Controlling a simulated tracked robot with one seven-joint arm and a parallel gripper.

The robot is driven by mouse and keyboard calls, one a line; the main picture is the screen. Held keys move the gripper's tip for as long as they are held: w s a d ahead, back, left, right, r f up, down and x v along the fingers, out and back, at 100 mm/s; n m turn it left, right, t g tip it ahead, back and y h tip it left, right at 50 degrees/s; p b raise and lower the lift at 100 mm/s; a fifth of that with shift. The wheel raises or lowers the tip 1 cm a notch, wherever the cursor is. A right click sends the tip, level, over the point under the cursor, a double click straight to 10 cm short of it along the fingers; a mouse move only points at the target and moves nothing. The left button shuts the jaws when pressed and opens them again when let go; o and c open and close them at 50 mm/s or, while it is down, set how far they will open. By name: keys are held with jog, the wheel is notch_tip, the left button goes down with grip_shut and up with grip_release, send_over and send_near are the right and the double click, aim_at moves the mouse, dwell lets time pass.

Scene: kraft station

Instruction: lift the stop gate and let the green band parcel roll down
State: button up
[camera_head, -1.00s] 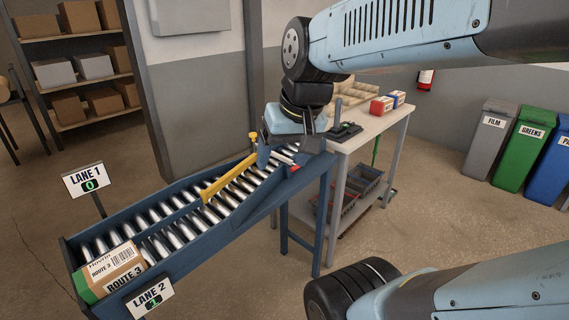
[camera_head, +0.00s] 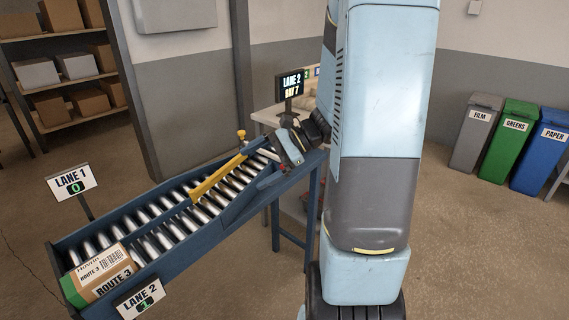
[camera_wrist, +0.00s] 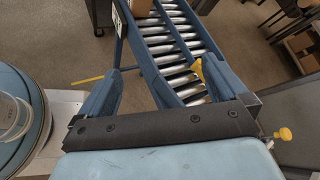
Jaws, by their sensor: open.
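The green band parcel (camera_head: 102,274) is a cardboard box with a green end and ROUTE 3 labels. It rests at the low near end of the roller chute (camera_head: 232,212). My gripper (camera_head: 290,146) is open and empty at the chute's high far end, beside its right rail. A small red part (camera_head: 283,168) shows just below the gripper. I cannot clearly tell which part is the stop gate; it may be hidden by the gripper.
A yellow bar (camera_head: 215,178) lies slantwise over the rollers, with a yellow knob (camera_head: 241,134) near its upper end. The LANE 1 sign (camera_head: 72,182) reads 0; the LANE 2 sign (camera_head: 140,299) reads 1. A LANE 2 BAY 7 display (camera_head: 291,84) stands behind the gripper. My arm hides much of the table.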

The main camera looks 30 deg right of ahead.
jog(key=w+d+f+m+t+h, duration=0.3)
jog(key=d+f+m+t, duration=0.5)
jog(key=d, duration=0.4)
jog(key=w+d+f+m+t+h, duration=0.35)
jog(key=d+f+m+t, duration=0.35)
jog(key=d+m, duration=0.4)
jog(key=shift+n+g+y, duration=0.35)
jog(key=shift+n+g, duration=0.25)
jog(key=shift+n, duration=0.1)
jog(key=x, duration=0.8)
jog(key=f+x, duration=0.1)
jog(key=x, duration=0.4)
jog(key=shift+w+d, duration=0.15)
jog(key=shift+w, duration=0.05)
jog(key=shift+c, duration=0.4)
